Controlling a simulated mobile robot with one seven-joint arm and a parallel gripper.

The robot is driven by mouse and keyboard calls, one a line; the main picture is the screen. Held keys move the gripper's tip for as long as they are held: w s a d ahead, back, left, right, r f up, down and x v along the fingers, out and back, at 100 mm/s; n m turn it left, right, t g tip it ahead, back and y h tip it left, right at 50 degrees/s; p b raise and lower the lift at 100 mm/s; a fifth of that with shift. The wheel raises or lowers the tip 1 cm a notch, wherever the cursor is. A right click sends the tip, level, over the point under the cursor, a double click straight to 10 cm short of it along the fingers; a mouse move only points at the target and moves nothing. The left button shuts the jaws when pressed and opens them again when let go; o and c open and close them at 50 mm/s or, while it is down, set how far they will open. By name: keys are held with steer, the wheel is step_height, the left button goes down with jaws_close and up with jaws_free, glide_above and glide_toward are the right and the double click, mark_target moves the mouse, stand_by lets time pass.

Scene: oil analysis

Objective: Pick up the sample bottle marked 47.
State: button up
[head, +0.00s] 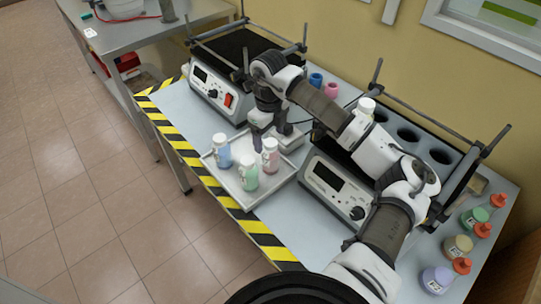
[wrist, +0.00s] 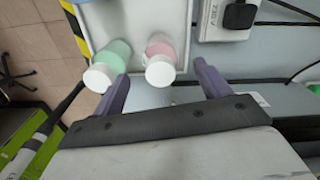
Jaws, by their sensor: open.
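Three white-capped sample bottles stand in a metal tray (head: 222,180): a blue one (head: 221,152), a green one (head: 248,174) and a pink one (head: 270,158). I cannot read the number 47 on any of them. My gripper (head: 268,134) is open and empty, low at the tray's back edge behind the pink bottle. In the wrist view, the pink bottle (wrist: 161,52) lies ahead between my two fingers (wrist: 163,80), nearer the left one. The green bottle (wrist: 111,58) is just left of the left finger.
A left machine (head: 212,92) and a right machine (head: 335,186) with railed racks flank the tray. Several orange-capped bottles (head: 458,247) stand at the right end. Pink and blue pieces (head: 331,90) lie at the back. The striped table edge (head: 230,203) is near the tray.

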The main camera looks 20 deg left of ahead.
mark_target(270, 152)
steer(key=shift+d+f+p, duration=0.1)
steer(key=shift+f+p, duration=1.3)
steer(key=shift+f, duration=2.2)
steer(key=c, duration=1.2)
